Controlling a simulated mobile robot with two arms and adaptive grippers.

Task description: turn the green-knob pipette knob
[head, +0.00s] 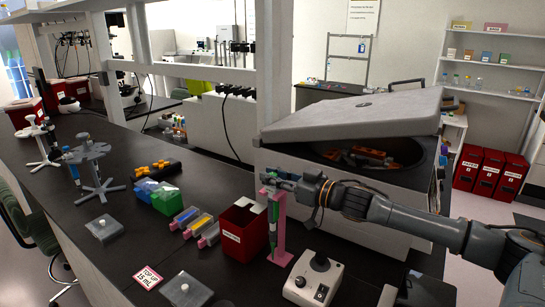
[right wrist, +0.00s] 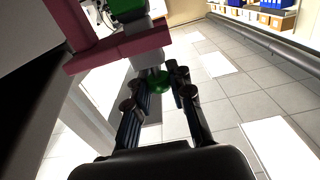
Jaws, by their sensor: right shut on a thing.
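The green-knob pipette (head: 273,215) stands upright in a pink stand (head: 281,240) on the dark bench. Its green body also shows at the top of the right wrist view (right wrist: 126,8). My right gripper (head: 274,181) comes in from the right at the top of the pipette. In the right wrist view its fingers (right wrist: 158,88) are closed around the green knob (right wrist: 157,80), one finger on each side. In the head view the knob is hidden by the gripper. My left gripper is not in view.
A red box (head: 243,232) stands just left of the pink stand. A white device with a black knob (head: 313,276) is in front. A centrifuge with a raised lid (head: 355,113) stands behind my right arm. Coloured racks (head: 160,195) lie further left.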

